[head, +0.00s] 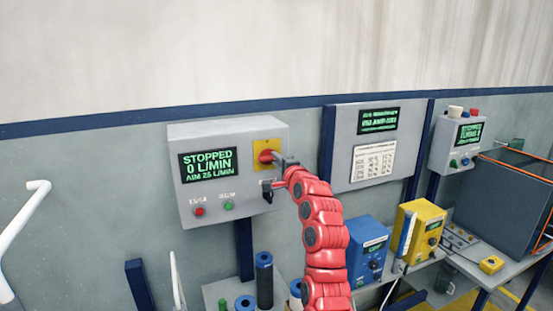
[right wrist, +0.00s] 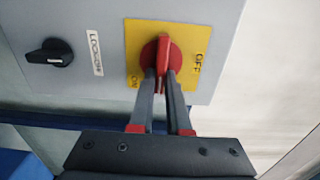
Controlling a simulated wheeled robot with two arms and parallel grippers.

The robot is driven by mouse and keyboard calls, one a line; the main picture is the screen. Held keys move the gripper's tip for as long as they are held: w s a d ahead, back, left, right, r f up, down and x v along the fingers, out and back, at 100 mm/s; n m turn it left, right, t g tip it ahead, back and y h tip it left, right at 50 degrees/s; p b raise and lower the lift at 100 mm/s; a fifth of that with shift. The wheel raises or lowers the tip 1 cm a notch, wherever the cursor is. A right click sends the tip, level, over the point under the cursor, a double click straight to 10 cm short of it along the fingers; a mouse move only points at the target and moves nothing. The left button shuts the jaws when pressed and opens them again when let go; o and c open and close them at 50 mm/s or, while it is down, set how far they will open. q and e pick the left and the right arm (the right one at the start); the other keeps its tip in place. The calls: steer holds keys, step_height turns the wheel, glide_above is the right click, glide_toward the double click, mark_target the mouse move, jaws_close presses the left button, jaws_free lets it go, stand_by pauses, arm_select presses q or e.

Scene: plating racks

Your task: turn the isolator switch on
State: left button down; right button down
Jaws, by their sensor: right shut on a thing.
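The isolator switch is a red rotary handle (right wrist: 162,62) on a yellow plate (right wrist: 140,32) marked ON and OFF. It also shows on the grey control box (head: 235,130) in the head view, with its yellow plate (head: 262,145) partly behind my gripper. My right gripper (right wrist: 163,88) is shut on the red handle, one finger on each side; in the head view the gripper (head: 279,160) reaches the plate from the right. In the right wrist view the handle's grip points down the picture, between the ON and OFF labels. My left gripper is not in view.
The box display (head: 208,165) reads STOPPED, 0 L/MIN, AIM 25 L/MIN. A black knob (right wrist: 49,53) labelled LOCKOUT sits beside the switch. Red (head: 198,212) and green (head: 229,205) buttons are below the display. Blue (head: 362,245) and yellow (head: 424,230) units stand right of my arm.

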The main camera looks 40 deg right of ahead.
stand_by(0.4)
steer(key=c, duration=0.9)
jaws_free()
steer(key=shift+s, duration=0.1)
steer(key=b+v, duration=0.7)
steer(key=v, duration=1)
steer(key=shift+s+d+f, duration=0.1)
steer(key=shift+s, duration=0.05)
